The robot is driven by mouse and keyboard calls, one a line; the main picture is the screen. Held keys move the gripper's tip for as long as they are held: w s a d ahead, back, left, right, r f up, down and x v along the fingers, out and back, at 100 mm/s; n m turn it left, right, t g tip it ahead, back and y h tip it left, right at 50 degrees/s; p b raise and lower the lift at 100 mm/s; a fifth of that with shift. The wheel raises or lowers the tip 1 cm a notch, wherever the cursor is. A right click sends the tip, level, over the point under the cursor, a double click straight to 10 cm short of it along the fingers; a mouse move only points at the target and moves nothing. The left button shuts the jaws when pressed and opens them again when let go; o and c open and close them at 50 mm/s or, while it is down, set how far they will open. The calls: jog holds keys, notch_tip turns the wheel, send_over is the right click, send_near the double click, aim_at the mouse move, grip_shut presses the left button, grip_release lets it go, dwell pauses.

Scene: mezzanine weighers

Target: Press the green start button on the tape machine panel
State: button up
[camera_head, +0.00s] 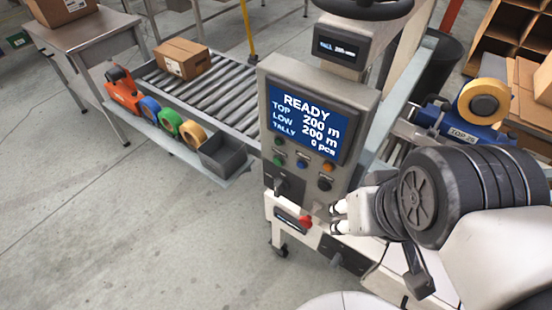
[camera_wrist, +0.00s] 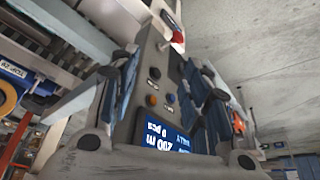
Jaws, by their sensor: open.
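The tape machine panel (camera_head: 352,118) stands upright in the middle of the head view, its blue screen (camera_head: 308,118) reading READY. Below the screen are a green button (camera_head: 278,160), a blue button (camera_head: 301,164) and an orange button (camera_head: 327,167). My gripper (camera_head: 339,216) is open, low and right of these buttons, near a red knob (camera_head: 305,221). In the wrist view the panel is upside down between the open fingers. The orange button (camera_wrist: 151,100) and blue button (camera_wrist: 169,98) show there; I cannot make out the green one.
A roller conveyor (camera_head: 205,95) runs behind left with a cardboard box (camera_head: 182,57). A side ledge holds an orange tape dispenser (camera_head: 122,90), several tape rolls and a grey bin (camera_head: 224,155). A blue tape unit (camera_head: 465,128) stands right. Floor at front left is clear.

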grip_shut()
dwell(0.3)
dwell(1.2)
